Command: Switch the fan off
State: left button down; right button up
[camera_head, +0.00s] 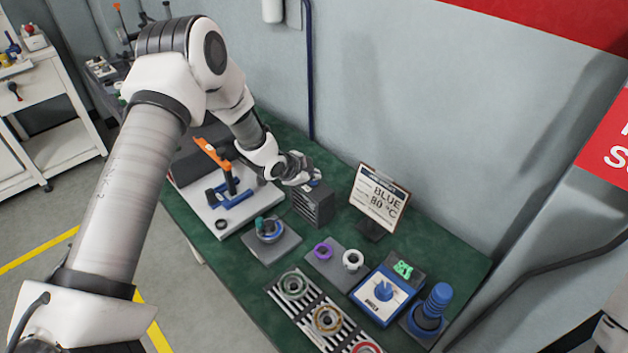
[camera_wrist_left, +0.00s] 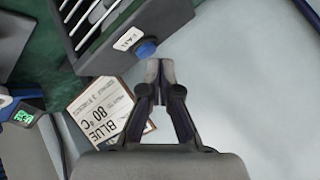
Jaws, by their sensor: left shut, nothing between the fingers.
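The fan (camera_head: 314,207) is a dark grey slatted box on the green table, behind the middle of the bench. In the left wrist view the fan (camera_wrist_left: 105,22) fills the top, with a white label reading FAN and a blue button (camera_wrist_left: 146,49) beside it. My left gripper (camera_head: 309,181) is above the fan's top in the head view. In the left wrist view its fingertips (camera_wrist_left: 160,70) are together and empty, close to the blue button; I cannot tell whether they touch it. My right gripper is not in view.
A sign (camera_head: 380,197) reading BLUE 80 °C stands right of the fan. A clamp press (camera_head: 228,190) is on the left. The wall is behind.

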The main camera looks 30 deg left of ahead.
aim_at(313, 183)
pick_arm(q)
notch_tip(313, 183, up, 6)
jog(key=p, duration=0.4)
jog(key=shift+r, duration=0.1)
jog(key=shift+f, duration=0.2)
